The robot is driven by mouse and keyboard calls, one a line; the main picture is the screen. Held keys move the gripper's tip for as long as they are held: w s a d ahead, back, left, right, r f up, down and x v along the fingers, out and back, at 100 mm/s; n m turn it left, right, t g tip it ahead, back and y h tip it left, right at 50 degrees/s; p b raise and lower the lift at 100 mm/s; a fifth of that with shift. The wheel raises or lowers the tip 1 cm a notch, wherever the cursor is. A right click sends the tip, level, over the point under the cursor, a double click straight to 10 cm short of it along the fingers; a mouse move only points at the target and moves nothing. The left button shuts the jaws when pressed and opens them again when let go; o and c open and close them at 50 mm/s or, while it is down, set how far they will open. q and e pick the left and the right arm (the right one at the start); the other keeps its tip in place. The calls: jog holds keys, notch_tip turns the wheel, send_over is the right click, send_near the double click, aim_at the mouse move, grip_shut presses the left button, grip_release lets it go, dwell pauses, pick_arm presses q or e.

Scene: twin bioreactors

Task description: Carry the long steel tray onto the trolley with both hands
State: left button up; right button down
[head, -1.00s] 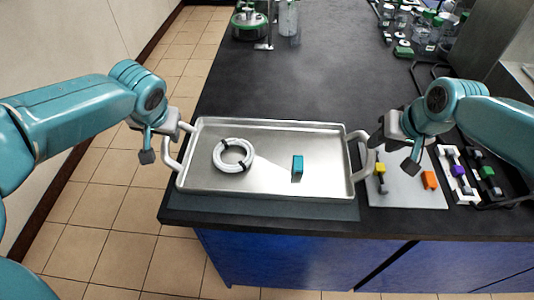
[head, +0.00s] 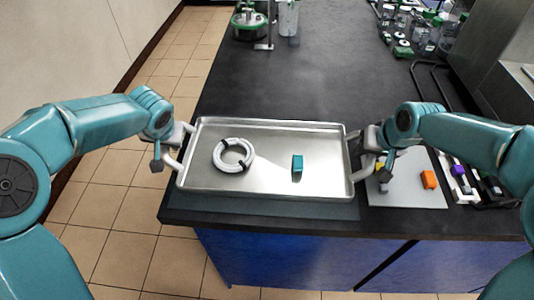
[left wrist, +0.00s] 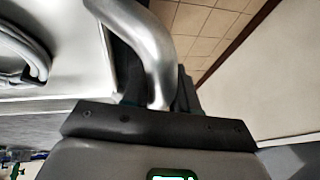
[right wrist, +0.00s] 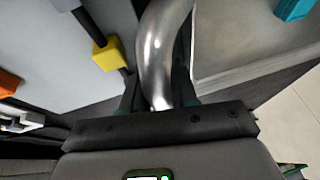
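The long steel tray (head: 265,185) lies flat near the counter's front edge. It holds a white coiled ring (head: 221,160) with dark bands and a small teal block (head: 297,163). My left gripper (head: 164,158) is at the tray's left handle; the left wrist view shows that handle (left wrist: 155,50) between its fingers (left wrist: 158,85). My right gripper (head: 374,168) is at the right handle, which also lies between its fingers in the right wrist view (right wrist: 160,85). I cannot tell whether either gripper is pressed shut on its handle. I see no trolley.
A grey board (head: 405,190) with yellow and orange (head: 429,179) blocks lies right of the tray, beside a dark rack (head: 487,185). Glassware with green caps (head: 425,35) stands at the back right, a green-trimmed vessel (head: 249,22) at the back left. The counter behind the tray is clear.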

pick_arm(q)
grip_shut()
jog(key=shift+r, duration=0.15)
pick_arm(e)
jog(key=shift+r, duration=0.15)
